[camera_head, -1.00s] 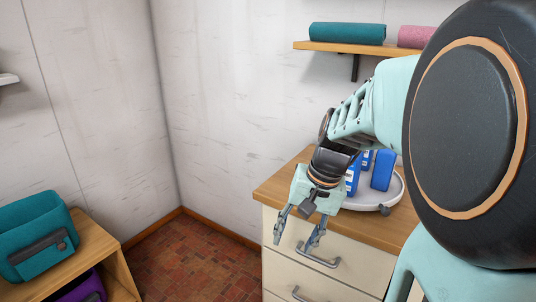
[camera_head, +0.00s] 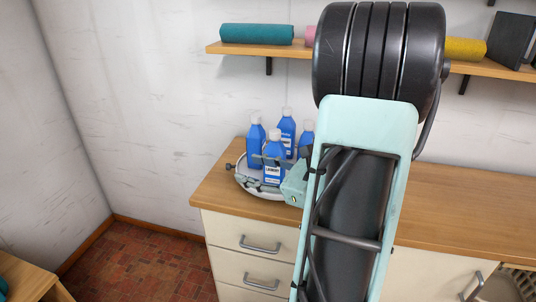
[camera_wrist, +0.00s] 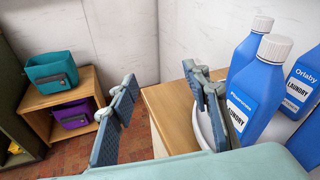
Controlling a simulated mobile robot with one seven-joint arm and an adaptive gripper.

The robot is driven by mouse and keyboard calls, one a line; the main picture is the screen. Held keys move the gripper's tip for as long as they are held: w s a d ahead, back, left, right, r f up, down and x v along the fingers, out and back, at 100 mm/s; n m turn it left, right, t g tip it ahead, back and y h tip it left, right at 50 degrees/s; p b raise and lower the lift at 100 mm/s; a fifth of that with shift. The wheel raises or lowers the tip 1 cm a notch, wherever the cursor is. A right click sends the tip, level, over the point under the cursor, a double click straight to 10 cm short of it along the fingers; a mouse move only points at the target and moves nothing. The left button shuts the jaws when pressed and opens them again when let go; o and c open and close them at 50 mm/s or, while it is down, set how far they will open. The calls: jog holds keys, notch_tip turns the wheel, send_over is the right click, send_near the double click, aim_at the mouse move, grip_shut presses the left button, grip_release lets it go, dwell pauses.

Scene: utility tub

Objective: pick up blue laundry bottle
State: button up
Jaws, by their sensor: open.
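Several blue laundry bottles with white caps stand upright on a round white tray (camera_head: 262,193) on the wooden counter. The front blue bottle (camera_head: 274,150) has a white label; it also shows in the wrist view (camera_wrist: 262,85), just right of my right finger. Another blue bottle (camera_head: 255,147) is left of it, and one (camera_head: 287,135) is behind. A further bottle (camera_head: 306,137) is partly hidden by my arm. My gripper (camera_head: 254,170) is open at the tray, and no bottle is between its fingers in the wrist view (camera_wrist: 160,78).
A wall shelf (camera_head: 250,49) holds a teal roll (camera_head: 256,33) and a yellow roll (camera_head: 466,49). The counter (camera_head: 460,205) right of my arm is clear. A low cubby (camera_wrist: 65,103) with teal and purple bins stands left in the wrist view.

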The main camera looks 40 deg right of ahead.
aim_at(278, 136)
jog(key=s+d+r+m+t+h+p, duration=0.1)
jog(key=d+r+m+t+h, duration=0.1)
jog(key=d+m+h, duration=0.3)
jog(key=s+d+r+m+t+h+p, duration=0.1)
jog(key=s+d+r+m+h, duration=0.15)
jog(key=d, duration=0.35)
jog(key=shift+y, duration=0.25)
jog(key=w, duration=0.3)
jog(key=w+f, duration=0.1)
jog(key=w, duration=0.3)
jog(key=w+d, duration=0.1)
jog(key=w, duration=0.3)
jog(key=shift+w+f, duration=0.1)
jog(key=shift+f, duration=0.15)
grip_shut()
